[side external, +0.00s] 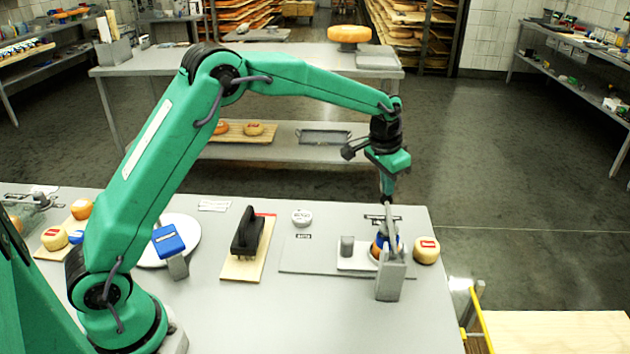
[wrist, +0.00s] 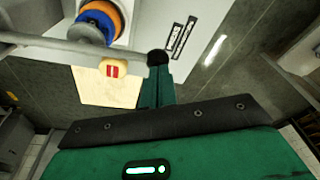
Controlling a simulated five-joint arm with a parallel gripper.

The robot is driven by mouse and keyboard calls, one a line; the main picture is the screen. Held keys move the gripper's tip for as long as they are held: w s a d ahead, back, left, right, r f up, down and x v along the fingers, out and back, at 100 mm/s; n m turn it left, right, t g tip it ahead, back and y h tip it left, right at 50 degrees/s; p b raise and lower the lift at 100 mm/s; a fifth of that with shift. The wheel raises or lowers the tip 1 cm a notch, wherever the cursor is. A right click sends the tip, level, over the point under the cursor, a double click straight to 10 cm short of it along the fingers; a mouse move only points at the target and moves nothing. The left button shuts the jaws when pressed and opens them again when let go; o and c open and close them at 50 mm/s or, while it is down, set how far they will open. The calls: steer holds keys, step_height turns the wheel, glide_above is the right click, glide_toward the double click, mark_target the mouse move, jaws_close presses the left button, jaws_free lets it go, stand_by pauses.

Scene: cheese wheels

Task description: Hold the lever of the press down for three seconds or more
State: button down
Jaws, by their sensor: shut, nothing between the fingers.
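The press has a grey upright post (side external: 391,280) near the right front of the table, on a pale base plate (side external: 352,258). Its grey lever (side external: 390,222) runs from the post to below my gripper; in the wrist view the lever (wrist: 75,47) crosses from the left to a dark end. An orange and blue cheese (side external: 380,248) stands at the press, partly hidden by the post and lever; it also shows in the wrist view (wrist: 112,15). My gripper (side external: 387,190) is shut and empty, its tip at the lever's far end. Contact is hard to tell.
A yellow cheese with a red label (side external: 426,250) sits right of the press. The table's right edge is close by.

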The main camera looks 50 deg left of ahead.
steer(key=shift+s+f, duration=0.1)
steer(key=shift+f, duration=1.15)
stand_by(6.8)
